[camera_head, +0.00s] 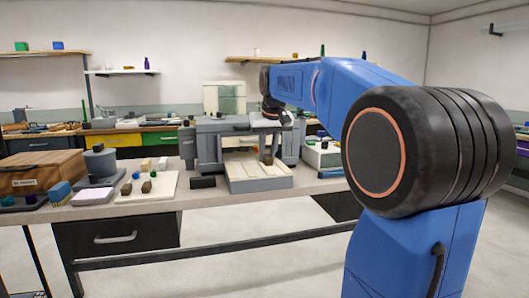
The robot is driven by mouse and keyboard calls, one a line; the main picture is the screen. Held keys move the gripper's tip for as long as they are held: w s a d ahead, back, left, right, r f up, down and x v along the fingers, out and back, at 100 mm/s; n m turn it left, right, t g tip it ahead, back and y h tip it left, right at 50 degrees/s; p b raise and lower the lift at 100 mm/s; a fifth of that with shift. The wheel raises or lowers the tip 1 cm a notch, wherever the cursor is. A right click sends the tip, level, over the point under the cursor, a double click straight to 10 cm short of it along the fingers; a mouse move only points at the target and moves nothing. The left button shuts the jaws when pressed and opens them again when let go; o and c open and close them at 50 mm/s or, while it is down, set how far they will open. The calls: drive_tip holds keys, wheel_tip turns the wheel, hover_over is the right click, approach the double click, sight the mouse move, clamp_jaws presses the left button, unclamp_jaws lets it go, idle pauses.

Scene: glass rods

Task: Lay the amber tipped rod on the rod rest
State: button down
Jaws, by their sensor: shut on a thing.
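My gripper (268,156) hangs from the end of my blue arm, above the grey tray on the bench. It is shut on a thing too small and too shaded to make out. The grey tray (261,185) has pale strips inside and stands at the bench's front edge; I cannot tell whether it is the rod rest. I cannot make out an amber tip on any rod. My arm and the distance hide details around the gripper.
A grey machine (210,141) stands behind the tray. A small black block (203,182) lies left of it. The bench's front edge (210,204) is close to the tray.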

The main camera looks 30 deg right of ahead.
sight(260, 172)
drive_tip(key=shift+w+d+f, duration=0.25)
drive_tip(key=shift+w+f, duration=0.7)
drive_tip(key=shift+f, duration=0.25)
drive_tip(key=shift+w+d+f, duration=0.2)
drive_tip(key=shift+w+f, duration=0.7)
drive_tip(key=shift+f, duration=0.3)
drive_tip(key=shift+w+d+f, duration=0.2)
drive_tip(key=shift+w+d, duration=0.05)
drive_tip(key=shift+w, duration=0.55)
drive_tip(key=shift+w+d+f, duration=0.2)
drive_tip(key=shift+w+f, duration=0.05)
drive_tip(key=shift+w, duration=0.5)
drive_tip(key=shift+w+d+f, duration=0.2)
drive_tip(key=shift+w+d, duration=0.05)
drive_tip(key=shift+w, duration=0.55)
drive_tip(key=shift+f, duration=0.25)
drive_tip(key=c, duration=1.5)
unclamp_jaws()
drive_tip(key=shift+o, duration=0.2)
drive_tip(key=v, duration=1.6)
drive_tip(key=shift+a+r, duration=0.1)
drive_tip(key=shift+r, duration=0.25)
drive_tip(key=shift+s+r, duration=0.25)
drive_tip(key=shift+r, duration=0.15)
